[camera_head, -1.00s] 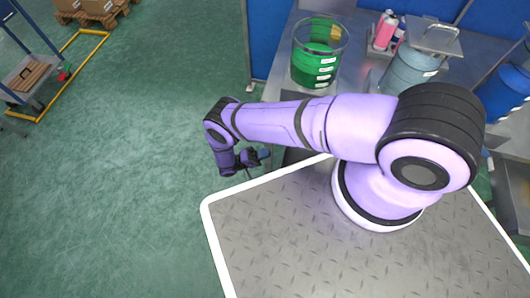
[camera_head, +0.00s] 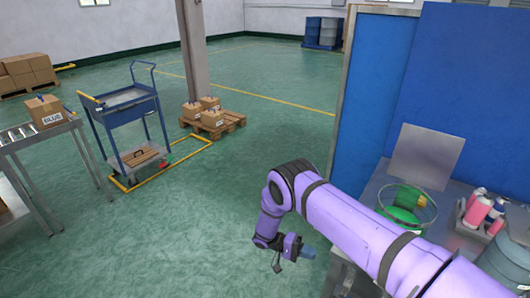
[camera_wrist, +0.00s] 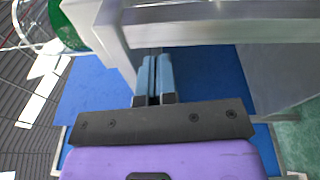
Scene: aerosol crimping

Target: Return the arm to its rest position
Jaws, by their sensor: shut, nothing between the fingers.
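My arm reaches from the lower right of the head view toward the middle, with its elbow bent and the wrist hanging down. My gripper (camera_head: 308,252) is beside the workbench, over the green floor, with nothing held. In the wrist view my gripper (camera_wrist: 154,80) shows its two blue-grey fingers together and empty. A grey metal edge of the bench (camera_wrist: 215,12) runs across the top of the wrist view, close beyond the fingertips; I cannot tell the exact gap.
The workbench (camera_head: 375,192) carries a clear container with green contents (camera_head: 402,216) and pink cans (camera_head: 478,210). Blue panels (camera_head: 370,95) stand behind it. A blue cart (camera_head: 125,105), a conveyor (camera_head: 25,132) and boxes on a pallet (camera_head: 228,122) are left. The floor between is free.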

